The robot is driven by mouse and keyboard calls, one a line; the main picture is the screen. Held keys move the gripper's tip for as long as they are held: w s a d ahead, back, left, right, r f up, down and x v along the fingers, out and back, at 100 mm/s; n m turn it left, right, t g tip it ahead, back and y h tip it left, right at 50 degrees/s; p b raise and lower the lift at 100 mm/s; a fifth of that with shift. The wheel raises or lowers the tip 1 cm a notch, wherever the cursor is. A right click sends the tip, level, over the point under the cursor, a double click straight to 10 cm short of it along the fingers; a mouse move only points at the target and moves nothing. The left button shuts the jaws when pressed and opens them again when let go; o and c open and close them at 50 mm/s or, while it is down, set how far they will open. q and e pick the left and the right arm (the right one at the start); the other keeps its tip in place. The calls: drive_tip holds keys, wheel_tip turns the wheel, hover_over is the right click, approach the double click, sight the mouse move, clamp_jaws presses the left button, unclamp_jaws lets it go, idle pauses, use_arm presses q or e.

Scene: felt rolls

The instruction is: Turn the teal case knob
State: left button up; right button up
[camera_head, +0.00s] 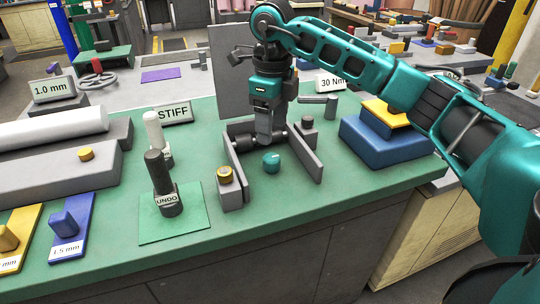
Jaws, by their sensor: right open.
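The teal knob (271,162) is small and round and stands low on the green-topped bench (330,195), near its front edge. My right arm comes in from the right, and its gripper (270,138) points down just behind and above the knob. Its jaws are open. Long grey plates (305,160) stand on both sides of the knob; I cannot tell clearly where the jaws end and the fixture begins. The knob shows a gap to the plates, with nothing visibly gripping it. My left gripper is not in view.
A brass knob (225,173) on a grey block stands just left. Farther left are a dark "UNDO" handle (159,175) on a green mat and a pale "STIFF" handle (154,130). A blue block (385,145) lies right. An upright grey panel (228,75) stands behind.

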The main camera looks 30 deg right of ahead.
sight(272, 157)
wheel_tip(272, 157, down, 8)
drive_tip(key=shift+f, duration=0.1)
drive_tip(key=shift+w+f, duration=0.1)
drive_tip(key=shift+f, duration=0.45)
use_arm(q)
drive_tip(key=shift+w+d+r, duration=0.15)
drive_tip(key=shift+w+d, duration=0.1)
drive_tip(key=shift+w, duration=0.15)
use_arm(e)
drive_tip(key=shift+c, duration=0.4)
drive_tip(key=c, duration=1)
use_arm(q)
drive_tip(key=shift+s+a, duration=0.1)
